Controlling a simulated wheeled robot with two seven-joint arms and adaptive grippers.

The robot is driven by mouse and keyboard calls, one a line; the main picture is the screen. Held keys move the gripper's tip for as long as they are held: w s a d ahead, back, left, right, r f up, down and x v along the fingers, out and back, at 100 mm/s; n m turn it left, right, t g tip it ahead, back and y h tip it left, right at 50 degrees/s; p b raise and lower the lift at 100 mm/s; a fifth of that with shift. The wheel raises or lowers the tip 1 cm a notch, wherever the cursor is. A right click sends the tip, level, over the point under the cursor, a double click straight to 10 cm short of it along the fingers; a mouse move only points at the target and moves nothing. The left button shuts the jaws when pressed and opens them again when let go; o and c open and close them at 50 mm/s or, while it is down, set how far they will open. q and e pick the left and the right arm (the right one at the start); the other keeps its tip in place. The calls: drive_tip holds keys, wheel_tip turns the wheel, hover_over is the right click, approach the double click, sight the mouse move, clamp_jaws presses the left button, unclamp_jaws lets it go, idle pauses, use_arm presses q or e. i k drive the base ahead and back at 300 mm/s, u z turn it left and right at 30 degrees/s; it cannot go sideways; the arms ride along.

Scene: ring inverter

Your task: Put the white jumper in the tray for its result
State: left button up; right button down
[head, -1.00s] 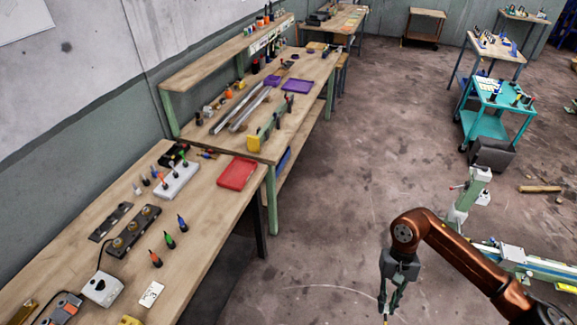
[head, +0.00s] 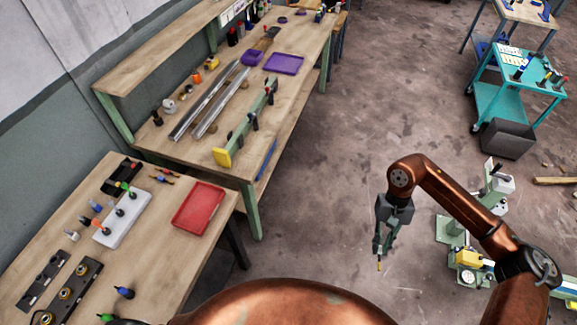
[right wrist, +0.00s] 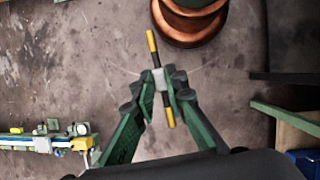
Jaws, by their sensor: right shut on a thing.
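My right gripper (head: 381,252) hangs over open floor, right of the benches. In the right wrist view its fingers (right wrist: 160,80) are shut on the white jumper (right wrist: 159,78), a small pale block with dark, yellow-ended rods out of both sides. In the head view only a yellow tip of it (head: 379,267) shows below the fingers. A red tray (head: 198,209) lies on the near bench and looks empty. A purple tray (head: 284,64) lies on the far bench. I cannot tell which tray matches the result. My left gripper is not in view.
The near bench (head: 75,228) holds a white block with coloured plugs (head: 122,218) and dark fixtures. The far bench holds metal rails (head: 210,102) and a yellow-ended green rack (head: 245,125). A teal cart (head: 508,105) stands at right.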

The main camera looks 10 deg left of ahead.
sight(194, 204)
drive_tip(key=i, duration=1.45)
drive_tip(key=u, duration=3.2)
